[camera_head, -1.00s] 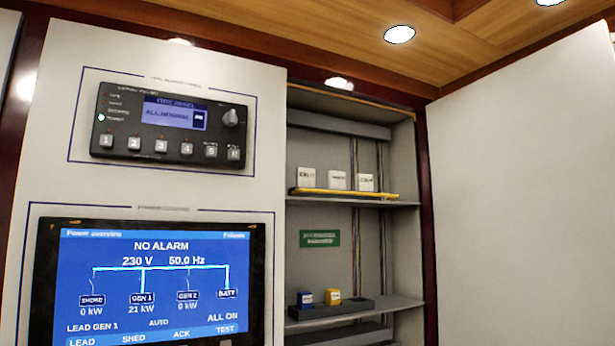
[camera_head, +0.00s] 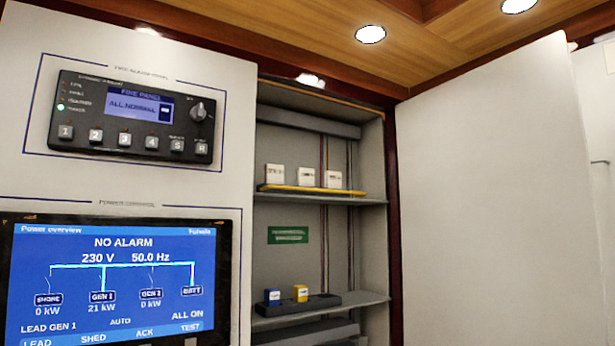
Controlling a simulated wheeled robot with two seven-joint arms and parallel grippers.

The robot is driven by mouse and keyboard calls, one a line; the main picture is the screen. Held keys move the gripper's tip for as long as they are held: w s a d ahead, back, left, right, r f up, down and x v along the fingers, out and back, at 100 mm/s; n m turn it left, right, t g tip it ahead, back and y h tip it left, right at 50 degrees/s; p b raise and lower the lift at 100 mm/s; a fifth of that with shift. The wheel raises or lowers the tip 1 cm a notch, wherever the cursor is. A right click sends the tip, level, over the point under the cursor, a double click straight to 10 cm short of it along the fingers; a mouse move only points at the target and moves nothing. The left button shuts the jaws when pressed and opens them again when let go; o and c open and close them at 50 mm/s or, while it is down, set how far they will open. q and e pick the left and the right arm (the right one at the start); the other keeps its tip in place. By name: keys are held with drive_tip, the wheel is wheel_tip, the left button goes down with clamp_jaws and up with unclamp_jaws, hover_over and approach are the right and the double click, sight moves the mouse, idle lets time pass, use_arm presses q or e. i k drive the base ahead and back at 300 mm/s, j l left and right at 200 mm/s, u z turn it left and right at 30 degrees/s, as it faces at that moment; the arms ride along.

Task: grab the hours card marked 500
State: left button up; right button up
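Three small white cards stand in a row on a yellow strip on the upper cabinet shelf: a left card (camera_head: 275,174), a middle card (camera_head: 305,177) and a right card (camera_head: 333,179). Each has dark print that is too small to read, so I cannot tell which one is marked 500. Neither of my grippers shows in the view.
The open cabinet has an upper shelf (camera_head: 315,199) and a lower shelf (camera_head: 366,301). A fire panel (camera_head: 130,115) and power screen (camera_head: 112,280) are left; a white door (camera_head: 500,190) stands right.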

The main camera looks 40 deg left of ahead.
sight(274, 174)
drive_tip(key=j+u, duration=0.15)
drive_tip(key=u, duration=1.1)
drive_tip(key=l, duration=1.35)
drive_tip(key=k+z, duration=0.05)
